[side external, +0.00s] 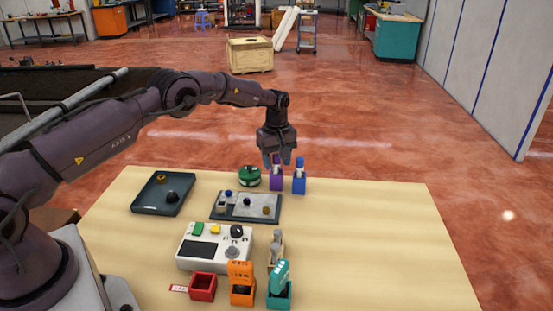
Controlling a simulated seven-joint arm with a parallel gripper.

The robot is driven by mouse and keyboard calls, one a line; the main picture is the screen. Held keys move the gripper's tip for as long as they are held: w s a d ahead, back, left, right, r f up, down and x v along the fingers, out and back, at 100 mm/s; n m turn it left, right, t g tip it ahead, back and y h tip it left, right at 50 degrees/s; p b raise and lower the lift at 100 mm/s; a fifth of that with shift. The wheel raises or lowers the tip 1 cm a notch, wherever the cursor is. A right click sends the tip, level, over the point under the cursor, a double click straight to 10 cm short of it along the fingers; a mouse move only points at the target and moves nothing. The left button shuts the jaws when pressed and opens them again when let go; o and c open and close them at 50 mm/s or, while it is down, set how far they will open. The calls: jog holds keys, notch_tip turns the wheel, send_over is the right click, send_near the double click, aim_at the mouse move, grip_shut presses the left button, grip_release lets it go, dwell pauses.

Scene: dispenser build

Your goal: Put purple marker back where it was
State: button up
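A purple marker (276,161) stands upright at the far side of the table, with its lower part in or just above a purple holder (276,183). My gripper (277,163) points straight down over it, with its fingers around or beside the marker's upper part. The fingers hide much of the marker, and I cannot tell whether they are shut on it. A blue marker (299,164) stands upright in a blue-violet holder (299,185) just to the right, close to my gripper.
A green round object (250,178) sits just left of the purple holder. A grey board (228,211) with small parts, a dark tray (150,203), a white control box (196,263) and red, orange and teal containers lie nearer. The table's right side is clear.

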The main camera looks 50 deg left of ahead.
notch_tip(320, 180, up, 13)
jog(key=s+d+r+m+t, duration=0.1)
jog(key=s+d+r+m, duration=0.25)
jog(key=s+r, duration=0.45)
jog(key=s+d+r+m+t, duration=0.2)
jog(key=s+d+r+m, duration=0.15)
jog(key=s+r, duration=0.5)
jog(key=s+d+m+t, duration=0.1)
jog(key=s+d+m, duration=0.2)
jog(key=s, duration=0.7)
jog(key=s+d+f+m+t, duration=0.1)
jog(key=s+m, duration=0.3)
jog(key=s, duration=0.6)
jog(key=shift+s+d+f+t, duration=0.15)
jog(key=shift+d+f+t, duration=0.15)
jog(key=shift+d, duration=0.6)
